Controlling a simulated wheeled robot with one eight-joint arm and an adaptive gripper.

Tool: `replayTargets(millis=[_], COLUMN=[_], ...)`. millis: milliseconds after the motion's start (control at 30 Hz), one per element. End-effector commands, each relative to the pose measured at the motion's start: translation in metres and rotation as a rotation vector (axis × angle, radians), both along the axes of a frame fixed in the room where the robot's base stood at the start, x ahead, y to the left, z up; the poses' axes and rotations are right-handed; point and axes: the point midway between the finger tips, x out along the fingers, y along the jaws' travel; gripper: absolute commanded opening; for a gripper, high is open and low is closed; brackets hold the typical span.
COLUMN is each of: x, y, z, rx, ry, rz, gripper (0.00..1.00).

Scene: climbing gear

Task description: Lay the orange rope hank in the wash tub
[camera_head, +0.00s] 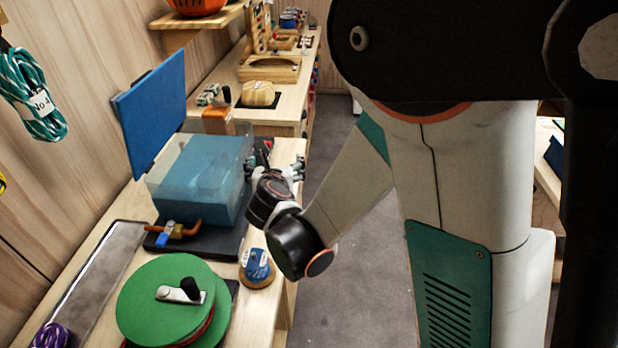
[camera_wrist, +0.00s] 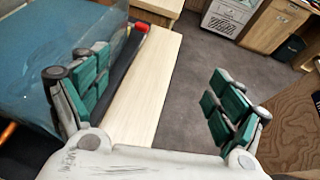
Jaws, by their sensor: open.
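The wash tub (camera_head: 190,188) is a clear box with blue inside, standing on a dark base on the left bench. It also shows in the wrist view (camera_wrist: 45,50) at the left. My gripper (camera_head: 279,165) is just right of the tub, near the bench's front edge. In the wrist view, my gripper (camera_wrist: 158,95) is open with its green-padded fingers wide apart. Nothing is between them; the bench edge and floor show behind. I cannot make out an orange rope hank in either view.
A raised blue panel (camera_head: 152,112) stands behind the tub. An orange pipe with a valve (camera_head: 172,232) is in front. A green reel (camera_head: 165,298) and a blue spool (camera_head: 257,268) stand nearer. A teal rope hank (camera_head: 32,95) hangs at left. The floor (camera_head: 335,290) is clear.

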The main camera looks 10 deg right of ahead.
Motion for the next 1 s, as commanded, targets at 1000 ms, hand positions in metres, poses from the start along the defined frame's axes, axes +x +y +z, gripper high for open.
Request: replayTargets(millis=[1000], x=[-0.019], y=[-0.083], z=[-0.032], rx=[0.000], ry=[-0.002], rz=[-0.084], gripper=[0.88])
